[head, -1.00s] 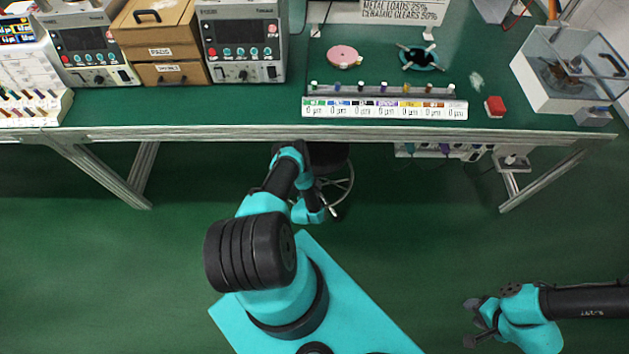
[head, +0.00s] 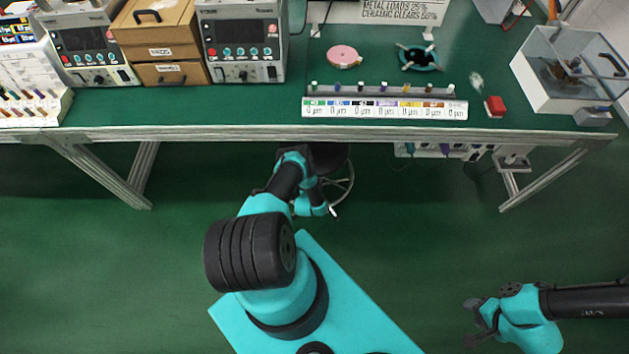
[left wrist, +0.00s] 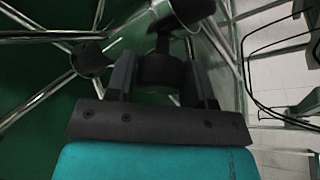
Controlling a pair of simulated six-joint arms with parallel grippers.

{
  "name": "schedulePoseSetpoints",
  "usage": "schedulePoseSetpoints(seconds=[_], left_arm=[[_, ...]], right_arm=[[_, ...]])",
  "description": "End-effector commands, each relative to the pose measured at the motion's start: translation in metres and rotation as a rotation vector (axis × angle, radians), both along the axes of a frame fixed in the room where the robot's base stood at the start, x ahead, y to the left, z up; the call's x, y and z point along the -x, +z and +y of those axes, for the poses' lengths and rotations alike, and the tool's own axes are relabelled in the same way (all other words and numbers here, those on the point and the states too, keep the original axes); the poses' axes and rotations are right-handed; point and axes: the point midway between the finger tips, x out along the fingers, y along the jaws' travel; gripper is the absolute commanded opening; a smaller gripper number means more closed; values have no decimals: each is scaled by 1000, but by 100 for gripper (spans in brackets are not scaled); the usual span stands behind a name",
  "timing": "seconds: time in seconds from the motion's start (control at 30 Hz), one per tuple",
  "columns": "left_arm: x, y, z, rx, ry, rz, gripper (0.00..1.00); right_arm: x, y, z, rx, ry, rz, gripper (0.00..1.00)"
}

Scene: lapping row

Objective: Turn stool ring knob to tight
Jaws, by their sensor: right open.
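The stool (head: 347,190) stands under the bench in the head view, its dark seat and shiny ring partly covered by my left arm. In the left wrist view, chrome stool tubes (left wrist: 60,36) spread out at the left. A black knob-like part (left wrist: 160,71) sits between the two fingers of my left gripper (left wrist: 163,62). The fingers lie close on both sides of it; I cannot tell whether they press on it. The knob does not show in the head view. My right gripper (head: 474,321) is open and empty at the lower right, over the floor.
The green bench (head: 250,108) runs above the stool, with slanted metal legs (head: 105,177) at either side. A power strip (head: 440,151) hangs under its edge. A red button (head: 495,106) and a clear-walled box (head: 540,95) stand on the right. Cables (left wrist: 270,100) show in the left wrist view.

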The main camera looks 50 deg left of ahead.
Motion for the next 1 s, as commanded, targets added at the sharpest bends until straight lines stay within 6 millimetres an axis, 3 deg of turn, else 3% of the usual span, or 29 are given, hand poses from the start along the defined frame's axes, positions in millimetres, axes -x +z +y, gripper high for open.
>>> schedulePoseSetpoints(seconds=[0.3, 0.67, 1.0], left_arm=[[0, 0, 0, 0, 0, 0, 20], [0, 0, 0, 37, 1, -41, 20], [0, 0, 0, 180, 0, -190, 20]], right_arm=[[0, 0, 0, 0, 0, 0, 43], [0, 0, 0, 0, 0, 0, 43], [0, 0, 0, 0, 0, 0, 43]])
